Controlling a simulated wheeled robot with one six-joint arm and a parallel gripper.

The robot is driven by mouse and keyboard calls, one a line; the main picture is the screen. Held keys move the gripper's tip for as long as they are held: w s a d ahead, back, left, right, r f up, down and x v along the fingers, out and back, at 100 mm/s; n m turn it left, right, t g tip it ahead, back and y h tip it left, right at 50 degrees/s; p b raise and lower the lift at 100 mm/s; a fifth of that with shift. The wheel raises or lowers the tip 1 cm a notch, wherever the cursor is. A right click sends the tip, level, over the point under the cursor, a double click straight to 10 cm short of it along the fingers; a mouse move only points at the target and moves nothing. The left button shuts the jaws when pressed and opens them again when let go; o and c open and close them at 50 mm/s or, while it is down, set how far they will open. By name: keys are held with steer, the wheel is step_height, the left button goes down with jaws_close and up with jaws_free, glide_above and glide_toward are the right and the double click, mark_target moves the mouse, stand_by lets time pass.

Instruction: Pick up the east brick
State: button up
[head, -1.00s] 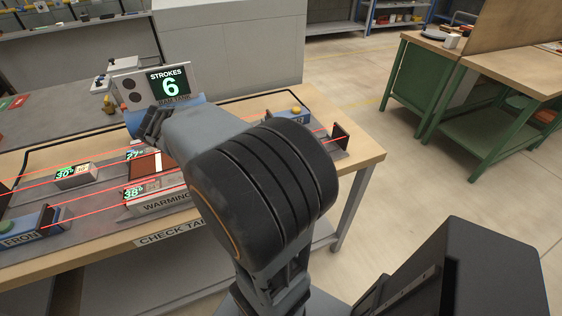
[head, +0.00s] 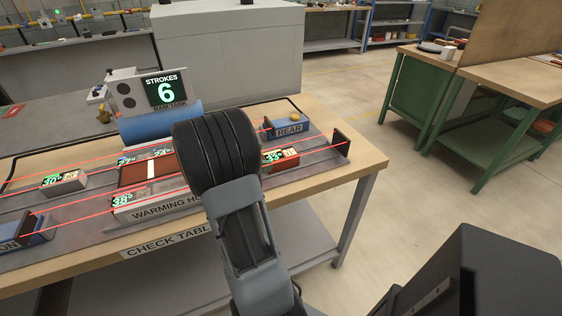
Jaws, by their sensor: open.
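A small brick with a green "33°" readout and a reddish face (head: 281,158) sits at the right of the check table, right of my arm. Another brick with a "30°" readout (head: 64,183) sits at the left. No label here says which one is east. Between them is the warming unit (head: 160,207), with a "38°" readout and a brown, white-striped top (head: 147,171). My gripper is not visible; my arm's black ribbed link stands over the middle of the table and hides part of it.
Red beams cross the check table (head: 340,190) lengthwise. A blue "REAR" block (head: 288,127) and dark end plate (head: 341,142) stand at the right. Behind are a blue cylinder (head: 160,122) and the "STROKES 6" display (head: 163,90).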

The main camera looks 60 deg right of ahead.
mark_target(272, 157)
steer(key=shift+x, duration=2.75)
steer(key=shift+c, duration=0.4)
steer(key=c, duration=1.2)
